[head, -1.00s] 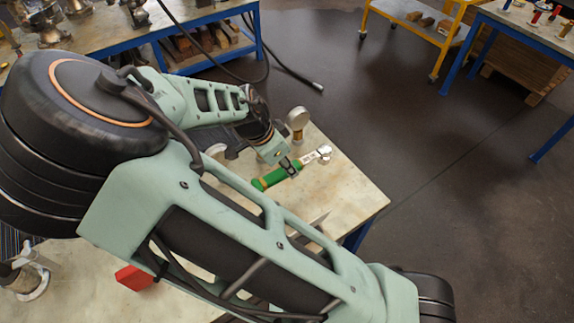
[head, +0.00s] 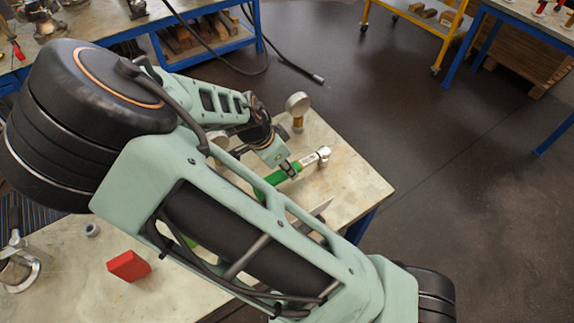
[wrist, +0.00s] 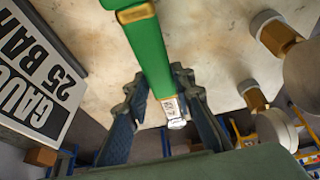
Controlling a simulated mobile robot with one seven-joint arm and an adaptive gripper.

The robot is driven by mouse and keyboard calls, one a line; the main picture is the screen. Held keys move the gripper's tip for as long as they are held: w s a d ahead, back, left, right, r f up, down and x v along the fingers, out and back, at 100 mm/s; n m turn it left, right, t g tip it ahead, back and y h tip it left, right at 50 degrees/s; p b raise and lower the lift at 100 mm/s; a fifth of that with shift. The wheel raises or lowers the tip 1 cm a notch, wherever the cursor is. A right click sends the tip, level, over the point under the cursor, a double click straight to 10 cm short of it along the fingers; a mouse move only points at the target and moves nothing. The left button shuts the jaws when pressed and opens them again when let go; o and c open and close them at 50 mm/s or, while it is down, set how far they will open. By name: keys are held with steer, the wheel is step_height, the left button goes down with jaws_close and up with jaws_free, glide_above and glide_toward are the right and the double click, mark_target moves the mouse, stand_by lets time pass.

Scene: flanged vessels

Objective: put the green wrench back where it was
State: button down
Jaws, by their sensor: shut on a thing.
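The green wrench (head: 264,188) has a green handle and a bright metal head (head: 324,155). My gripper (head: 288,170) is shut on it near the metal end, over the pale worktable (head: 352,186). In the wrist view the green handle (wrist: 151,55) runs up between the fingers of my gripper (wrist: 161,88), with a gold band and the metal part below. My arm hides part of the handle in the head view. I cannot tell whether the wrench touches the table.
A round gauge with a brass stem (head: 298,106) stands behind the gripper; several gauges show in the wrist view (wrist: 272,32). A "25 BAR" sign (wrist: 38,75) lies left there. A red block (head: 128,265) is at the near left. The table's right corner is clear.

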steer(key=shift+f+b, duration=0.3)
steer(key=shift+f, duration=0.15)
stand_by(0.4)
steer(key=c, duration=1.6)
jaws_free()
steer(key=v, duration=1.2)
steer(key=s+d+r+n+t+y, duration=0.1)
steer(key=s+d+r+n, duration=0.2)
steer(key=s+d+r, duration=0.1)
steer(key=s+d+r+n+t+y, duration=0.1)
steer(key=s+d+r+n, duration=0.3)
steer(key=d+r, duration=0.3)
steer(key=s+d+r+n+t+y, duration=0.1)
steer(key=s+d+r+n, duration=0.3)
steer(key=d+r, duration=0.2)
steer(key=shift+s+d+r+y, duration=0.25)
steer(key=shift+s+d+y, duration=0.05)
